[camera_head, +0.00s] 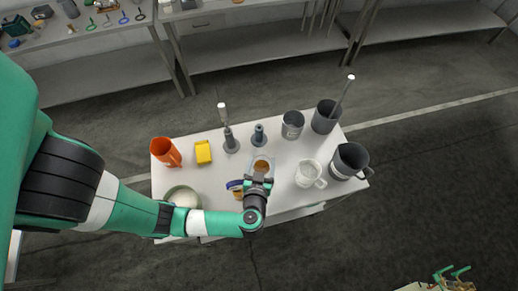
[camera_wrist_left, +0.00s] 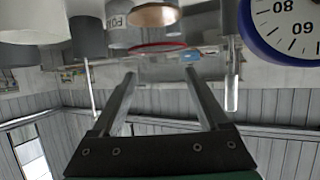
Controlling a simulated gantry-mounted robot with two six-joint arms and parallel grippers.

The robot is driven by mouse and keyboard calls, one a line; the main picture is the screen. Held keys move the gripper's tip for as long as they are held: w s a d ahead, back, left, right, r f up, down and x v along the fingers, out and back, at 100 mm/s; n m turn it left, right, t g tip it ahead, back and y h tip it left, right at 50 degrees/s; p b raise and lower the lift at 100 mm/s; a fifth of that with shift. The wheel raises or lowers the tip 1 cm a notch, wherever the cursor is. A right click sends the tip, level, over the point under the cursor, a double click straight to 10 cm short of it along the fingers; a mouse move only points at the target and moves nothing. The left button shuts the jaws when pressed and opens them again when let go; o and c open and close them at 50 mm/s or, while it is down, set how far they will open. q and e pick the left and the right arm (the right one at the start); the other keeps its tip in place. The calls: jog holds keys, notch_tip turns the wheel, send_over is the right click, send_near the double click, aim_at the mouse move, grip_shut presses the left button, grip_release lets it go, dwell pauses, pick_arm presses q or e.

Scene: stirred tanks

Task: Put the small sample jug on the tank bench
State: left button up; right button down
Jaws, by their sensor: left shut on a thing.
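My left gripper (camera_head: 260,178) is over the front middle of the white bench (camera_head: 212,225). It is shut on a small clear vessel (camera_head: 262,162) with amber contents, which I take for the small sample jug. In the left wrist view, the two fingers (camera_wrist_left: 160,76) reach up to its clear wall and red rim line, with the amber patch (camera_wrist_left: 155,14) above. I cannot tell whether its base touches the bench. The gripper hides part of it. My right gripper is not in view.
A white jug (camera_head: 309,175) and a dark jug (camera_head: 349,160) stand to the right. A blue-rimmed dial (camera_wrist_left: 290,30) is close by. A grey mug (camera_head: 292,124), a yellow box (camera_head: 203,152), an orange cup (camera_head: 165,152) and a bowl (camera_head: 182,196) also crowd the bench.

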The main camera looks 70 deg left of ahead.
aim_at(263, 155)
pick_arm(q)
jog(key=x, duration=0.2)
jog(key=b+x, duration=0.1)
jog(key=x, duration=0.3)
jog(key=shift+f, duration=0.35)
jog(key=w+a+f+b, duration=0.1)
jog(key=f+b, duration=0.1)
jog(key=f, duration=0.1)
jog(key=w+a+f+b, duration=0.1)
jog(key=a+f+b, duration=0.1)
jog(key=f, duration=0.1)
jog(key=w+a+f+b, duration=0.1)
jog(key=f+b, duration=0.1)
jog(key=f, duration=0.1)
jog(key=shift+a, duration=0.4)
jog(key=shift+r, duration=0.1)
jog(key=o, duration=1.3)
jog(key=shift+c, duration=0.2)
